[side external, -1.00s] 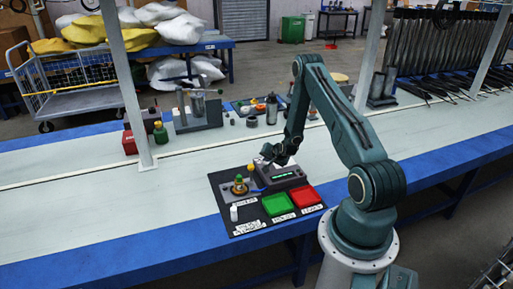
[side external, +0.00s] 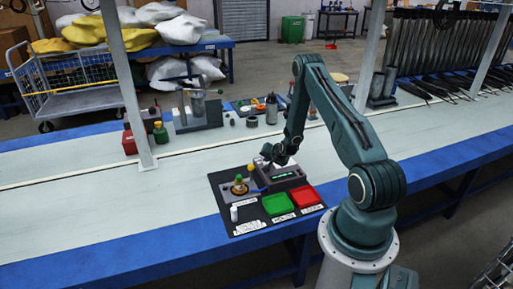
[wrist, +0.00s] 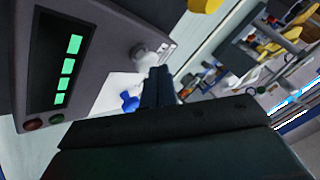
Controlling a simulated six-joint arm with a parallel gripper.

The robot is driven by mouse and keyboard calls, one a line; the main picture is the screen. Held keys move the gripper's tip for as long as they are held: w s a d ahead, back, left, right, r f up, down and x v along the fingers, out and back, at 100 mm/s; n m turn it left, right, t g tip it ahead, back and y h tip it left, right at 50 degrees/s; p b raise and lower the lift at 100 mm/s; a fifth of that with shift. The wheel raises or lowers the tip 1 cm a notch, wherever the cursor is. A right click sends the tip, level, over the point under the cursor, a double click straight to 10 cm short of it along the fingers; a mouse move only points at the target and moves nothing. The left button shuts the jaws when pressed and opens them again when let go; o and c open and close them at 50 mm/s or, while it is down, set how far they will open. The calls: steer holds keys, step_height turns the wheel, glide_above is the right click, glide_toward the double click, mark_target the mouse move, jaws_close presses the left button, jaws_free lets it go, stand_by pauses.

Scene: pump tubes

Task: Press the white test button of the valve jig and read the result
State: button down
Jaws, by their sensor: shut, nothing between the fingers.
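The valve jig is a grey box (side external: 283,177) with a green-lit display on the dark mat. In the wrist view its display (wrist: 67,70) shows several green blocks; a red lamp (wrist: 33,124) and a green lamp (wrist: 57,119) beside it look dark. A pale round knob at the box's edge (wrist: 146,56) looks like the white test button. My gripper (wrist: 158,76) is shut and empty, its tips right beside this knob; I cannot tell whether they touch it. In the side view my gripper (side external: 266,158) is low over the jig's back left end.
A green tray (side external: 278,205) and a red tray (side external: 305,198) lie in front of the jig. A green-topped part (side external: 239,179) stands in a fixture at left, with a small white bottle (side external: 234,214) in front.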

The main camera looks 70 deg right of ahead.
steer(key=shift+f, duration=0.55)
stand_by(0.7)
steer(key=shift+r, duration=0.7)
stand_by(0.3)
steer(key=shift+r, duration=2.85)
